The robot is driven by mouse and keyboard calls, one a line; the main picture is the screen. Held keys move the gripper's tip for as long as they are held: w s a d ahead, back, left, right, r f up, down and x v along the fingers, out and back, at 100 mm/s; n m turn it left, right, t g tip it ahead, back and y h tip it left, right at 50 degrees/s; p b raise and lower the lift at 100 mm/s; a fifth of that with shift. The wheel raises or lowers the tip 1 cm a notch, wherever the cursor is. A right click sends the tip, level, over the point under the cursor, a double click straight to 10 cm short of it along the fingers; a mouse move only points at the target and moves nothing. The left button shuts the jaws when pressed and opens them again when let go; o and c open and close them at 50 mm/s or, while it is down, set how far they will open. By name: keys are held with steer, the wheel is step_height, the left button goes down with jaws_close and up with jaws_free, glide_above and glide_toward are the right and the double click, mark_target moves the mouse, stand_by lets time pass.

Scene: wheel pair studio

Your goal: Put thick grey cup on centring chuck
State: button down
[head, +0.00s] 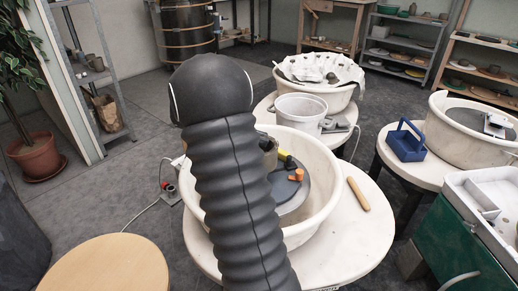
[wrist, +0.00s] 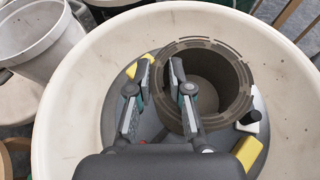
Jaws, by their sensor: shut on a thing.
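The thick grey cup (wrist: 236,88) is a dark grey-brown, thick-walled cylinder with a notched rim, open end up, in the wrist view. My gripper (wrist: 160,85) is shut on its left wall, one finger outside and one inside. The centring chuck (wrist: 172,146) is a grey disc with yellow, black-and-white and orange-red pieces on it. The cup is over the disc; whether it touches the disc I cannot tell. In the head view my arm hides most of the cup (head: 269,154), and the chuck (head: 291,199) shows to its right.
A cream basin (wrist: 62,105) surrounds the chuck, its wall close around my gripper. A wooden tool (head: 358,194) lies on the white table. A white bucket (head: 300,113) stands behind the basin. A blue caddy (head: 406,142) stands on a table to the right.

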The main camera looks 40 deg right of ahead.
steer(key=shift+f, duration=1.95)
steer(key=c, duration=1.1)
jaws_free()
steer(key=shift+f, duration=0.1)
steer(key=v, duration=1.2)
steer(key=shift+s+a+r+m+t+y, duration=0.45)
steer(key=shift+s+a+m+t+y, duration=1.6)
steer(key=shift+s+a, duration=1.9)
steer(key=shift+s+a+r+m+t+y, duration=0.5)
steer(key=shift+s+a+m+t+y, duration=0.85)
steer(key=shift+s+a+t, duration=2.4)
steer(key=shift+s+a+r+m+t+y, duration=0.45)
steer(key=shift+s+a+m+t+y, duration=1)
steer(key=shift+s+a, duration=2.65)
